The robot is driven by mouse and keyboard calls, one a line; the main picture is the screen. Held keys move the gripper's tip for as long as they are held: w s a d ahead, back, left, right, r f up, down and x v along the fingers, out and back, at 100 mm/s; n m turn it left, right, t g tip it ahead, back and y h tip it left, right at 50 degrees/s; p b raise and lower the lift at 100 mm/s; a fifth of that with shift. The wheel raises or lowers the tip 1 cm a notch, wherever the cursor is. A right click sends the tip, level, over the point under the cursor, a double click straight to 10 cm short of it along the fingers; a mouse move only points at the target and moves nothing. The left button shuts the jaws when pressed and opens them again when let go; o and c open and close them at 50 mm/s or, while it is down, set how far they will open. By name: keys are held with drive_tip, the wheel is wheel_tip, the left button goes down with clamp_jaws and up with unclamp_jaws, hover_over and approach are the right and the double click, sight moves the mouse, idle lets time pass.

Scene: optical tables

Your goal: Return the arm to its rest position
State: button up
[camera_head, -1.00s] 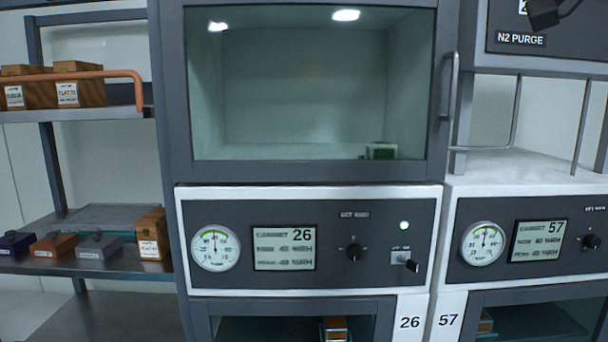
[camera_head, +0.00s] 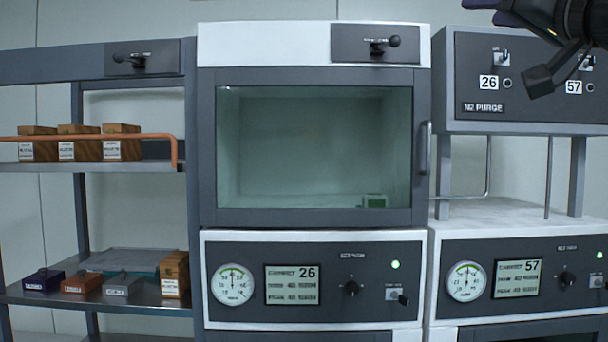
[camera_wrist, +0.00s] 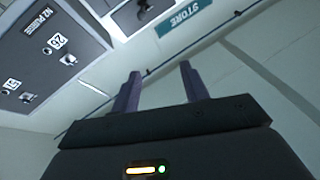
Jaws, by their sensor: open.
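My gripper (camera_wrist: 160,92) is open and empty in the wrist view, its two purple fingers apart in front of a pale wall. In the head view, part of my arm and gripper (camera_head: 545,75) shows dark at the top right corner, in front of the N2 purge panel (camera_head: 470,75). The wrist view shows that panel (camera_wrist: 45,60) tilted at the upper left. The fingers touch nothing that I can see.
Cabinet 26 (camera_head: 208,150) stands in the middle with its glass door shut and a small green-screened device (camera_head: 374,201) inside. Cabinet 57 (camera_head: 520,281) is at the right. A shelf rack (camera_head: 80,299) at the left holds several wooden boxes and small coloured blocks. A STORE sign (camera_wrist: 184,16) is on the wall.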

drive_tip(key=w+d+f+m+g+h, duration=0.25)
drive_tip(key=w+f, duration=0.35)
drive_tip(key=f, duration=0.3)
drive_tip(key=w+d+f+m+g+h, duration=0.1)
drive_tip(key=w+d+f+m+g, duration=0.15)
drive_tip(key=w+f, duration=0.5)
wheel_tip(320, 180, down, 21)
drive_tip(key=w+a+g, duration=0.3)
drive_tip(key=g, duration=0.1)
drive_tip(key=s+a+f+g+h, duration=0.1)
drive_tip(key=a+f+g, duration=0.1)
drive_tip(key=f, duration=0.6)
drive_tip(key=s+a+f+g, duration=0.1)
drive_tip(key=a+f, duration=0.1)
drive_tip(key=f, duration=0.5)
drive_tip(key=s+a+f+n+g, duration=0.2)
drive_tip(key=s+a+f+g, duration=0.1)
drive_tip(key=s+f, duration=0.6)
drive_tip(key=s+a+f+n+g+h, duration=0.1)
drive_tip(key=s+a+f+g, duration=0.3)
drive_tip(key=s+f, duration=0.6)
wheel_tip(320, 180, down, 6)
drive_tip(key=shift+s+a+r+n, duration=0.15)
drive_tip(key=shift+s+a+n, duration=0.1)
drive_tip(key=shift+n, duration=0.45)
